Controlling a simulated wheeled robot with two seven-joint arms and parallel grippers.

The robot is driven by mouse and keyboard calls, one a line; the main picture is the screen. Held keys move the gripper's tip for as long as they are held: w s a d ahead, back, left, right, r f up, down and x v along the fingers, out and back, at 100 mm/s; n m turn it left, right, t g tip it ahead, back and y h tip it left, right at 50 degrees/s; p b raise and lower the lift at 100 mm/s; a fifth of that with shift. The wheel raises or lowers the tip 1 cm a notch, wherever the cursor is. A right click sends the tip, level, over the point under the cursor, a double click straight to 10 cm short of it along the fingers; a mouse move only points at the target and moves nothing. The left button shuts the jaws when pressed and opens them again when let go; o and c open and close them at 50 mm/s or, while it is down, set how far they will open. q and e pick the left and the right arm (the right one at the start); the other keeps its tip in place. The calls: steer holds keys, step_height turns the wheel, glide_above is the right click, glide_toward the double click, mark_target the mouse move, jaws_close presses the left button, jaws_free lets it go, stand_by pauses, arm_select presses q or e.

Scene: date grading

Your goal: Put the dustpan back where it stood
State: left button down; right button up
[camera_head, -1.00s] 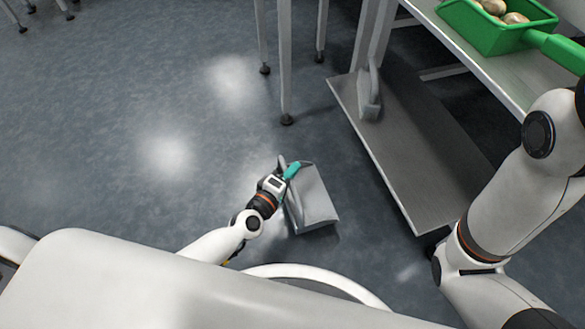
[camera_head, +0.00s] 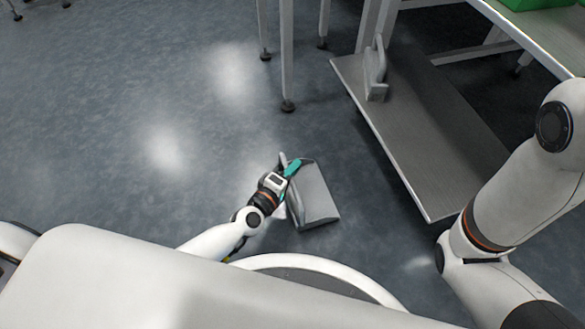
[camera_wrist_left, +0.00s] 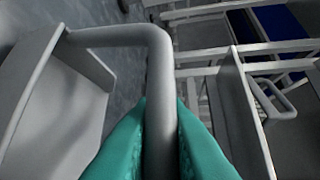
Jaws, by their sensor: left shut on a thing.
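The dustpan (camera_head: 316,196) is a light grey pan with a raised handle. My left gripper (camera_head: 291,170), with teal fingers, is shut on its handle. In the left wrist view the fingers (camera_wrist_left: 160,112) clamp the upright part of the bent handle, and the dustpan (camera_wrist_left: 55,105) hangs at the left. In the head view it appears over the floor, left of the low shelf; its exact height is hard to judge. My right gripper is outside the frames; only that arm shows at the right.
A low grey shelf board (camera_head: 415,140) lies under the worktable (camera_head: 530,40). A light grey upright object (camera_head: 376,72) stands at its far left end. Table legs (camera_head: 287,60) stand beyond. The blue-grey floor (camera_head: 120,130) at the left is clear. A green container (camera_head: 535,4) shows at the top edge.

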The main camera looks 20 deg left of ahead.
arm_select(q)
steer(key=shift+f+b, duration=0.55)
steer(key=shift+f, duration=0.05)
steer(key=c, duration=1.3)
jaws_free()
steer(key=shift+c, duration=0.2)
steer(key=p+v, duration=0.3)
steer(key=v, duration=0.4)
steer(key=shift+s, duration=0.25)
steer(key=shift+a, duration=0.1)
